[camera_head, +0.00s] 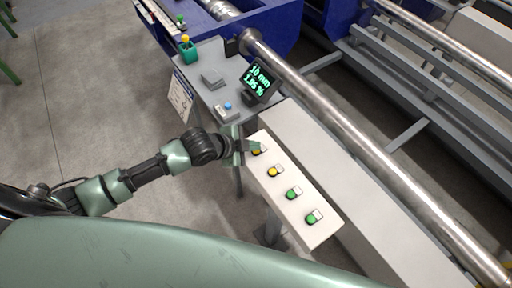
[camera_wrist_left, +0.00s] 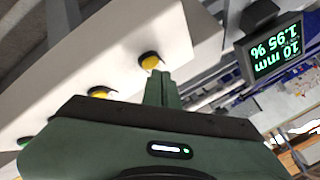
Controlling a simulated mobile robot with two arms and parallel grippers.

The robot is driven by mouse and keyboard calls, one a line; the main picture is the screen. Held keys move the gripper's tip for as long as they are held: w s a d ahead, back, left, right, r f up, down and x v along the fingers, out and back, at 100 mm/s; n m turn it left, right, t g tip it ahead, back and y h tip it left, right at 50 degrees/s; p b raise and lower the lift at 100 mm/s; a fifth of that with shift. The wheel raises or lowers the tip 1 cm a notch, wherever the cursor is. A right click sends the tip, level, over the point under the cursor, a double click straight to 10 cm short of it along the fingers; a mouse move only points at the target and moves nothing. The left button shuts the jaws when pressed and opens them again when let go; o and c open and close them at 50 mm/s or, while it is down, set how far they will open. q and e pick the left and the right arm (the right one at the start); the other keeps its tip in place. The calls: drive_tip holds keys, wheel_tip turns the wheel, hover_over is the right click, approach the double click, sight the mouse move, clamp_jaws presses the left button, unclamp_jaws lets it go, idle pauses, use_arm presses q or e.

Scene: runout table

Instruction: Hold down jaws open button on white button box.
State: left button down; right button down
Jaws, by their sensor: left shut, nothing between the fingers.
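The white button box (camera_head: 322,228) is a long sloping panel with a row of yellow and green buttons, each beside a small white label. My left gripper (camera_head: 257,146) is shut and empty at the panel's upper end, with its fingertips at the uppermost yellow button (camera_head: 257,152) and partly covering it. In the left wrist view the shut fingers (camera_wrist_left: 161,78) point at that yellow button (camera_wrist_left: 150,61); I cannot tell whether they press it. A second yellow button (camera_head: 272,171) and two green buttons (camera_head: 291,194) lie farther down the panel. My right gripper is not in view.
A grey stand (camera_head: 208,62) behind the box carries a small display (camera_head: 257,80) reading 10 mm and 1.95 %, a small box with a blue button (camera_head: 227,107), and a teal cup (camera_head: 188,50). A long metal bar (camera_head: 350,135) runs along the right.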

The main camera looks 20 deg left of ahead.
sight(253, 152)
use_arm(q)
drive_tip(key=shift+r, duration=0.35)
wheel_tip(253, 152, up, 5)
drive_tip(key=p, duration=0.5)
drive_tip(key=shift+r, duration=0.1)
idle(0.4)
